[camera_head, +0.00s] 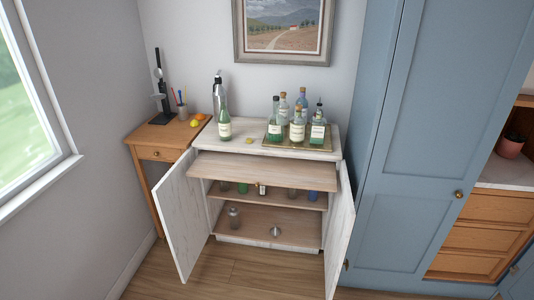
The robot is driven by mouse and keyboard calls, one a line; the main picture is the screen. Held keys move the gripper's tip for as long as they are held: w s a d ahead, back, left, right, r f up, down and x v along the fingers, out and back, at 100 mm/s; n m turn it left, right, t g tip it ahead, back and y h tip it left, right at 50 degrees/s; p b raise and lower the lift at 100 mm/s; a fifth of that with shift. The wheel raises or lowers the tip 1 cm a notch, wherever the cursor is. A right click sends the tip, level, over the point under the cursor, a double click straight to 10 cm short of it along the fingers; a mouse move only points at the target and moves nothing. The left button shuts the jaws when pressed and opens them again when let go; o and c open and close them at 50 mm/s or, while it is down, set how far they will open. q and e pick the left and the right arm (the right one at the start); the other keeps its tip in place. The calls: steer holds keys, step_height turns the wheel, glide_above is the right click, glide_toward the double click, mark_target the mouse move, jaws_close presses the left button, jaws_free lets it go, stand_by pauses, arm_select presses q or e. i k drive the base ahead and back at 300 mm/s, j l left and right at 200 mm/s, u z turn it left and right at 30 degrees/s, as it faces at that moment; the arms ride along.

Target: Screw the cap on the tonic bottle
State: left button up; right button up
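A green glass bottle (224,128) with a pale label stands upright on the left part of the white cabinet top; it may be the tonic bottle, but its label is too small to read. Its narrow neck looks uncapped, though this is hard to tell at this size. A small yellow item (249,141) lies on the cabinet top to the right of the bottle, apart from it; it may be the cap. Neither of my grippers is in view.
A tray (272,150) with several bottles stands at right on the cabinet top (210,142). A silver siphon (217,92) stands behind the green bottle. The cabinet doors (182,215) (340,232) are open, and a board (300,175) extends at the front.

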mark_target(225, 119)
steer(key=i+l+u, duration=0.2)
steer(key=i, duration=0.25)
steer(key=i+u, duration=0.1)
steer(key=u, duration=0.3)
steer(key=i+l+u, duration=0.35)
steer(key=i, duration=0.25)
steer(key=i+l+u, duration=0.35)
steer(key=i+l, duration=0.95)
